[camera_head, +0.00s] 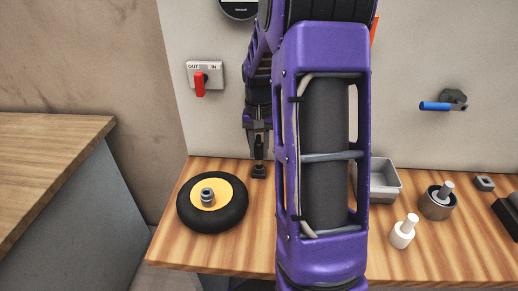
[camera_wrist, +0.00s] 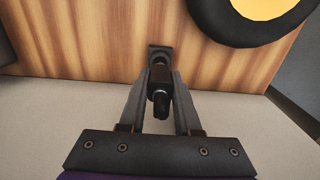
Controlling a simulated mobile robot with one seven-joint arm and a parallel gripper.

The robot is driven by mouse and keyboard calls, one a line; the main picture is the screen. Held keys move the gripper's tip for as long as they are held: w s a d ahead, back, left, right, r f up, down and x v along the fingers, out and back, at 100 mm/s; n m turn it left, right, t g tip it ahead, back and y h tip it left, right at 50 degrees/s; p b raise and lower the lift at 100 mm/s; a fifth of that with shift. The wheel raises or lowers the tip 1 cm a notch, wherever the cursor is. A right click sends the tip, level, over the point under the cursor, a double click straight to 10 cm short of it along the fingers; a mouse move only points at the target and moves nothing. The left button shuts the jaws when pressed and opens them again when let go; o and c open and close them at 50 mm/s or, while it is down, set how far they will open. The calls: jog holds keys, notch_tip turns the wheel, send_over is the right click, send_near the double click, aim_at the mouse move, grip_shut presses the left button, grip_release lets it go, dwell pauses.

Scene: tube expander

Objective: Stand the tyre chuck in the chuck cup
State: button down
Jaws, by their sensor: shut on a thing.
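My gripper (camera_wrist: 162,80) points down over the bench and is shut on a dark cylindrical piece (camera_wrist: 160,104), which appears to be the tyre chuck. It is held upright between the two fingers. Below the fingertips is a small dark square-edged piece (camera_wrist: 160,50), also seen in the head view (camera_head: 259,172) at the bench top. I cannot tell whether this is the chuck's own foot or a separate chuck cup. My gripper also shows in the head view (camera_head: 258,148), left of my large arm link.
A black tyre with yellow hub (camera_head: 232,191) lies left of my gripper. Right of my arm are a grey tray (camera_head: 393,181), a metal cup (camera_head: 437,207) with a pin, a white bottle-like piece (camera_head: 402,236) and a small grey block (camera_head: 484,182). A red-handled switch (camera_head: 199,84) and blue-handled valve (camera_head: 436,106) are on the wall.

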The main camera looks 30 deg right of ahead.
jog(key=shift+f+b, duration=0.75)
jog(key=shift+f, duration=0.6)
dwell(0.9)
jog(key=c, duration=0.5)
grip_release()
jog(key=shift+r, duration=0.1)
jog(key=shift+r+p, duration=2.75)
jog(key=shift+r, duration=0.65)
jog(key=shift+r+p, duration=0.4)
jog(key=shift+r, duration=0.6)
